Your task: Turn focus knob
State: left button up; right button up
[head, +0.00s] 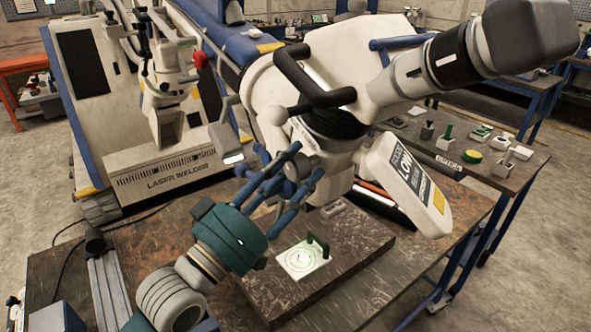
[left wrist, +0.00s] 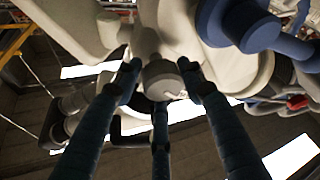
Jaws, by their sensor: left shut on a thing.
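The microscope (head: 345,75) is a large off-white body with black handles on an arm, leaning over the workbench in the head view. In the left wrist view the round grey focus knob (left wrist: 162,80) sits between the three fingertips (left wrist: 160,84). The fingers close around its rim, one on each side and one below. In the head view the fingers partly hide the knob. My right gripper is not in view.
A laser welder (head: 160,165) stands behind on the left. Under the microscope, a dark slab (head: 345,245) carries a small white target plate (head: 302,260) with a green handle. A side table (head: 515,180) holds small items.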

pick_arm(q)
jog(key=m+h+b, duration=0.1)
jog(key=m, duration=0.1)
jog(key=m+g+b, duration=0.1)
jog(key=m+h+b, duration=0.1)
jog(key=m, duration=0.1)
jog(key=shift+w+a+r+m+h, duration=0.1)
jog(key=shift+a+r+m+h, duration=0.15)
jog(key=shift+m+h, duration=0.05)
jog(key=m+g+h+b, duration=0.1)
jog(key=m, duration=0.1)
jog(key=shift+m, duration=0.3)
jog(key=shift+r+m+g+h+b, duration=0.15)
jog(key=shift+m+g+h+b, duration=0.2)
jog(key=shift+m+g, duration=0.25)
jog(key=o, duration=1)
jog(key=shift+o, duration=0.2)
jog(key=shift+f, duration=0.2)
